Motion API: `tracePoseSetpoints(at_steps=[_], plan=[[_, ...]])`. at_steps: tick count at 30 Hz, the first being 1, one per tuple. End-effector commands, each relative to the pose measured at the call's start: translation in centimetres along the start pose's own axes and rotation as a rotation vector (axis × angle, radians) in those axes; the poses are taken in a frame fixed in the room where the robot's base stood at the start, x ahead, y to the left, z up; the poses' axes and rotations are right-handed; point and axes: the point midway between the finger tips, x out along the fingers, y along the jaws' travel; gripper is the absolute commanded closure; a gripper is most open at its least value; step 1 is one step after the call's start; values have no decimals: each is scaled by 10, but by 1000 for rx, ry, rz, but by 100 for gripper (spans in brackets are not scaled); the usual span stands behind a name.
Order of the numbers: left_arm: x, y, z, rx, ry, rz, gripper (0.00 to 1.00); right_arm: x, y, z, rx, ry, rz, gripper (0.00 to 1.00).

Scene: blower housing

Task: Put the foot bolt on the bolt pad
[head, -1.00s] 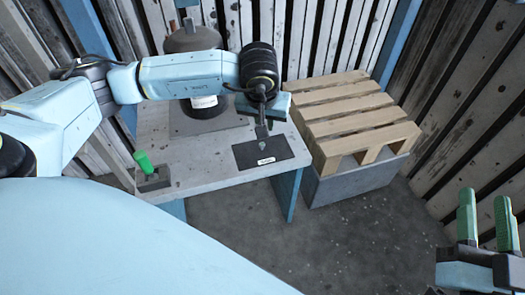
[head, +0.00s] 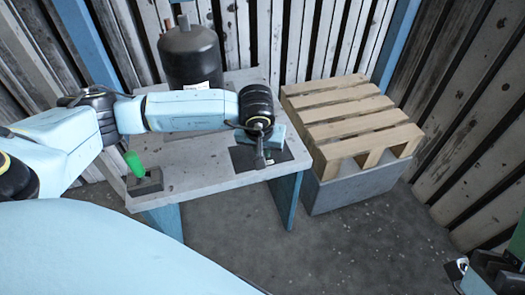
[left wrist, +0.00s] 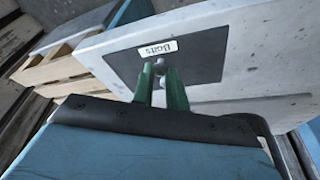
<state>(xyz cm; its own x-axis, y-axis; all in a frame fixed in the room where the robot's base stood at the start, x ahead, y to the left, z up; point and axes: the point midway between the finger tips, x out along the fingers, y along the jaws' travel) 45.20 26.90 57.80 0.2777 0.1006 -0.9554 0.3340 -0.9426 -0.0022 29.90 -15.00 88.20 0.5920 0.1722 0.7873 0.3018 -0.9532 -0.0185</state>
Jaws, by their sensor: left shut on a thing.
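The bolt pad (head: 243,160) is a dark rectangle on the right part of the grey table. In the left wrist view the pad (left wrist: 205,60) shows a white label reading "Bolts". My left gripper (head: 260,158) is over the pad, pointing down. Its green fingers (left wrist: 160,85) are shut on the small grey foot bolt (left wrist: 160,64), which is mostly hidden between them. I cannot tell whether the bolt touches the pad. My right gripper (head: 511,252) is cut off at the lower right edge, and its opening cannot be judged.
A black tank (head: 190,58) stands at the back of the table (head: 205,178). A wooden pallet (head: 350,115) on a grey base is to the right. The floor between is clear.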

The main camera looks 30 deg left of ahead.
Motion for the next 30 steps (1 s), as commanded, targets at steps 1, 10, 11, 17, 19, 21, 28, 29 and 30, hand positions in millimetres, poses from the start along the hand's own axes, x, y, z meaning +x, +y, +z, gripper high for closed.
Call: tracePoseSetpoints(at_steps=[1, 10, 11, 17, 19, 21, 28, 29, 30], plan=[[0, 0, 0, 0, 1, 0, 99, 0, 0, -1, 0, 4, 0, 64], [2, 0, 1, 0, 0, 0, 99, -2, 0, -3, 0, 26, 0, 64], [3, 0, 1, 0, 0, 0, 99, -2, 0, -3, 0, 33, -1, 64], [2, 0, 0, 0, 0, 0, 64, -1, 0, -5, 0, 37, -1, 64], [2, 0, 0, 0, 0, 0, 64, -1, 0, -5, 0, 37, -1, 64], [2, 0, 0, 0, 0, 0, 64, -1, 0, -5, 0, 37, -1, 64], [-1, 0, -1, 0, 0, 0, 64, 2, 0, -3, 0, 14, 0, 64], [-3, 0, -1, 0, 1, 0, 64, 2, 0, 0, 1, -6, 0, 64], [-8, 0, -1, 1, 1, 1, 64, 3, 0, 2, 2, -36, 1, 64]])
